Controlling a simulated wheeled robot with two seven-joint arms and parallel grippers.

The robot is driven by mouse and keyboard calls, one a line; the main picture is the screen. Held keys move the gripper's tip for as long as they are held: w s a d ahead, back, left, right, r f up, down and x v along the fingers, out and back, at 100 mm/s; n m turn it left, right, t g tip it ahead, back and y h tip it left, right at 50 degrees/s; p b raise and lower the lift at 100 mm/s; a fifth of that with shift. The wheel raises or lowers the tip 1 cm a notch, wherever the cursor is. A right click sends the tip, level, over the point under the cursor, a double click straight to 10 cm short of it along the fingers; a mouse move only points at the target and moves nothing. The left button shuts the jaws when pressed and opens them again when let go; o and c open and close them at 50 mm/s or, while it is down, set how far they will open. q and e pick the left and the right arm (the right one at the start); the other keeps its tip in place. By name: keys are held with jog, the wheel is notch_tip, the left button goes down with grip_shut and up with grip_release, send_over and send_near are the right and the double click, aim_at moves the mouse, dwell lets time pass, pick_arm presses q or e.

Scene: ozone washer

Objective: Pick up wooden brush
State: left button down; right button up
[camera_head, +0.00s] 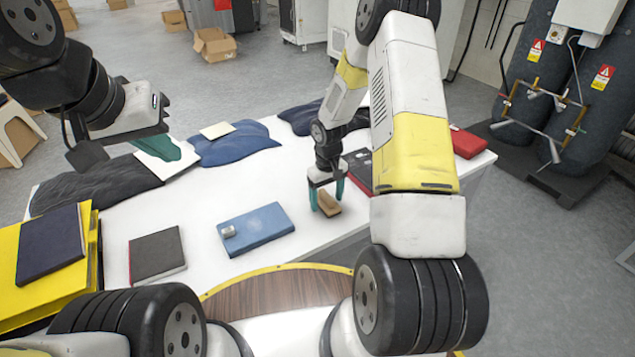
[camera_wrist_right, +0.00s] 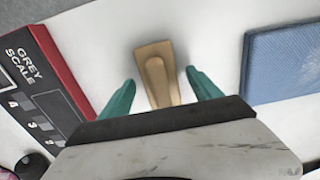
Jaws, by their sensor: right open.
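The wooden brush (camera_head: 328,203) is a small tan block with a raised grip, lying on the white table (camera_head: 200,212). My right gripper (camera_head: 326,198) is over it, pointing down, with its green fingers apart. In the right wrist view the brush (camera_wrist_right: 157,75) lies between the two open fingertips (camera_wrist_right: 160,85), with a gap on each side. I cannot tell how far the tips are above the table. My left gripper (camera_head: 160,150) hangs over the far left of the table, away from the brush. Its fingers are partly hidden, so its opening is unclear.
A blue book (camera_head: 262,228) with a small grey item lies left of the brush. A red and black grey scale card (camera_wrist_right: 45,80) lies on its other side. A dark book (camera_head: 156,254), yellow box (camera_head: 45,290) and folded clothes (camera_head: 232,143) are also on the table.

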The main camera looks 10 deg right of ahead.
aim_at(327, 195)
grip_shut()
dwell(0.3)
jog(key=shift+r, duration=0.15)
jog(key=shift+r, duration=0.25)
notch_tip(327, 195, up, 3)
jog(key=s+r, duration=0.1)
jog(key=s, duration=1.5)
jog(key=shift+d+r, duration=0.15)
jog(key=shift+d, duration=0.15)
